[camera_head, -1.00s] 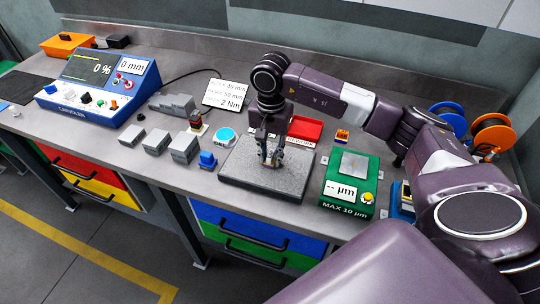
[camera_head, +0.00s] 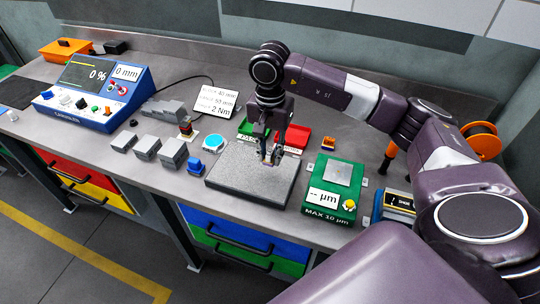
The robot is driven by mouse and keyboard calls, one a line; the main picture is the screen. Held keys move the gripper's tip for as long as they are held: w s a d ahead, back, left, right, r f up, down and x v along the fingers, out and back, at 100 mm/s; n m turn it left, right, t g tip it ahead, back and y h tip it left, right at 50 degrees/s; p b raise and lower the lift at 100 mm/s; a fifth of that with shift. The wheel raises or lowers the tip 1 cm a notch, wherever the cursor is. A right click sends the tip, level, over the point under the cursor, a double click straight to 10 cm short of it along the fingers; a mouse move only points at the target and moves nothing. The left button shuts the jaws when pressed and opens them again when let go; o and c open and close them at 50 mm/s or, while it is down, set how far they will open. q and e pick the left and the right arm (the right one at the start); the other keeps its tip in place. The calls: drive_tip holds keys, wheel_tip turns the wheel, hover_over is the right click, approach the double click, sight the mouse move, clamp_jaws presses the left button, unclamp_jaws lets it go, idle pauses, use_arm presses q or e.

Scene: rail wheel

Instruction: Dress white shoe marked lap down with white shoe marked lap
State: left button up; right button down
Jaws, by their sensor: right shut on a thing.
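My right gripper (camera_head: 270,157) points straight down over the back right part of the dark speckled plate (camera_head: 226,181). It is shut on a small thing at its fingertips. That thing is mostly hidden by the fingers, and I cannot tell its colour or marking. I cannot tell whether it touches the plate. No white shoe or lap marking can be made out in this view. My left gripper is not in view.
Behind the plate are a red tray (camera_head: 298,134) and a green tray (camera_head: 246,127). A green gauge box (camera_head: 325,212) stands right of the plate. Left are a blue block (camera_head: 194,165), grey blocks (camera_head: 147,147), a tilted card (camera_head: 214,103) and a blue console (camera_head: 100,116).

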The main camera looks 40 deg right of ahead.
drive_tip(key=shift+r+p, duration=0.45)
drive_tip(key=shift+r, duration=0.8)
